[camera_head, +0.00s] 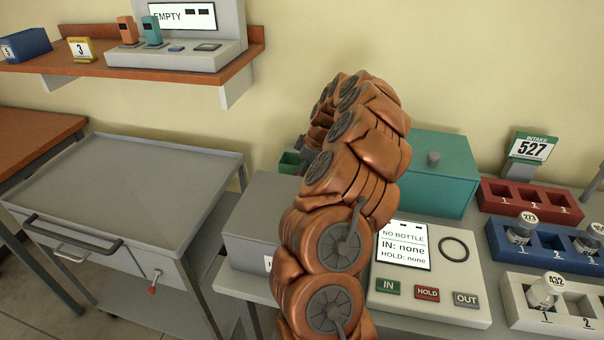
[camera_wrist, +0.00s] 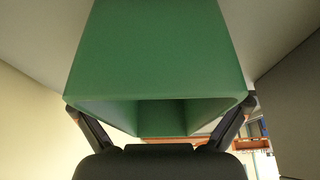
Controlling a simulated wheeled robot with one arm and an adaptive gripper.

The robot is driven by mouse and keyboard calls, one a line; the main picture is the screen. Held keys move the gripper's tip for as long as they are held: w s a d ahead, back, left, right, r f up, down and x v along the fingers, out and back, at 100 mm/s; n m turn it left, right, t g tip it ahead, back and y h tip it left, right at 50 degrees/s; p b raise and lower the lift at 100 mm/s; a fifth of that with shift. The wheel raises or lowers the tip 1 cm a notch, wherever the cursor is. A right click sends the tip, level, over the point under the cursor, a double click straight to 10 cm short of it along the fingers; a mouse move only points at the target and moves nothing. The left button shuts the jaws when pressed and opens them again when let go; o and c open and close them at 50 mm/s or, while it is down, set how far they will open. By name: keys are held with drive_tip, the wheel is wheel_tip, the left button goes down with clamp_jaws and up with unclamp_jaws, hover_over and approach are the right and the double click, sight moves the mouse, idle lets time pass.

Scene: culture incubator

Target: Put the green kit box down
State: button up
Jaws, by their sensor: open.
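The green kit box (camera_wrist: 155,50) fills the upper middle of the wrist view, with its dark hollow side facing the camera. My gripper (camera_wrist: 160,101) is open, with one dark finger at each side of the box; I cannot tell whether either finger touches it. In the head view a small part of a green box (camera_head: 290,163) shows just left of my copper-coloured arm, behind the grey box. My arm hides the rest of it and my gripper there. What lies under the kit box is hidden.
A grey box (camera_head: 262,215) and a teal box with a knob (camera_head: 432,175) stand close by my arm. A control panel (camera_head: 430,270) is at front right, beside bottle racks (camera_head: 545,245). The grey cart (camera_head: 125,185) at left has a bare top.

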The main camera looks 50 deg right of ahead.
drive_tip(key=shift+f+b, duration=0.15)
drive_tip(key=shift+b, duration=0.2)
drive_tip(key=shift+c, duration=0.3)
drive_tip(key=c, duration=1.1)
drive_tip(key=shift+o, duration=0.2)
drive_tip(key=shift+p, duration=0.35)
